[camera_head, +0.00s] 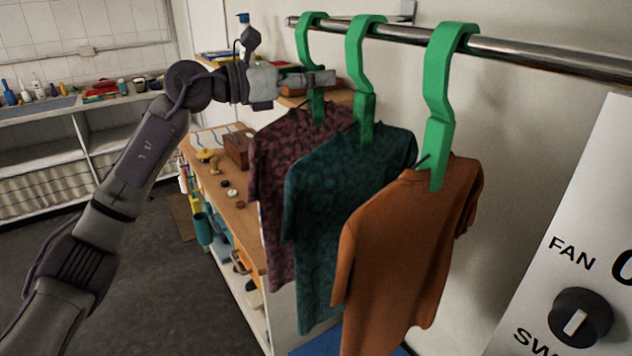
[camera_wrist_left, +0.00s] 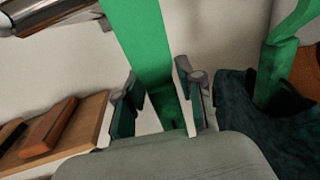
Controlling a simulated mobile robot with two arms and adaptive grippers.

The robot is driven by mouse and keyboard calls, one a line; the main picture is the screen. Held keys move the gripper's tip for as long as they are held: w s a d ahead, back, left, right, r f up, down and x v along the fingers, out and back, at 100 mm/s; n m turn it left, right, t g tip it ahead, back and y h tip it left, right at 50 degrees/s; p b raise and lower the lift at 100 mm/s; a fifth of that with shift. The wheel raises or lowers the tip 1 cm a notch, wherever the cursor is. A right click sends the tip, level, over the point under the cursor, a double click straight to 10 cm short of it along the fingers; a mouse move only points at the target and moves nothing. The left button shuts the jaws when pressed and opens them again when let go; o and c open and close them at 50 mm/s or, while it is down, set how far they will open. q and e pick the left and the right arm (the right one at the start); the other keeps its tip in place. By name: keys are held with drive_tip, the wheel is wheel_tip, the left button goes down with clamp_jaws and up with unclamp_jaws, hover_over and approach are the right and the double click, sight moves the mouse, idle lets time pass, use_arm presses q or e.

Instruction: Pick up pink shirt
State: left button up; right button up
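The shirt nearest to pink is a mottled plum-maroon one (camera_head: 282,160). It hangs leftmost and farthest along the rail, on a green hanger (camera_head: 309,45). My left gripper (camera_head: 326,78) is at this hanger's stem, just above the shirt's collar. In the left wrist view, the green hanger (camera_wrist_left: 142,45) runs down between my left gripper's two fingers (camera_wrist_left: 163,105). Narrow gaps show beside it, so the fingers look open around it. The plum shirt does not show clearly in the wrist view. My right gripper is in neither view.
A dark teal shirt (camera_head: 340,190) hangs close beside the plum one, and an orange shirt (camera_head: 405,250) hangs nearest. The metal rail (camera_head: 540,55) runs above them. A wooden-topped shelf (camera_head: 225,190) with small items stands behind left. A control panel (camera_head: 590,240) is at right.

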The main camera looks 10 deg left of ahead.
use_arm(q)
drive_tip(key=shift+a, duration=0.1)
drive_tip(key=c, duration=0.3)
clamp_jaws()
drive_tip(key=shift+r, duration=0.1)
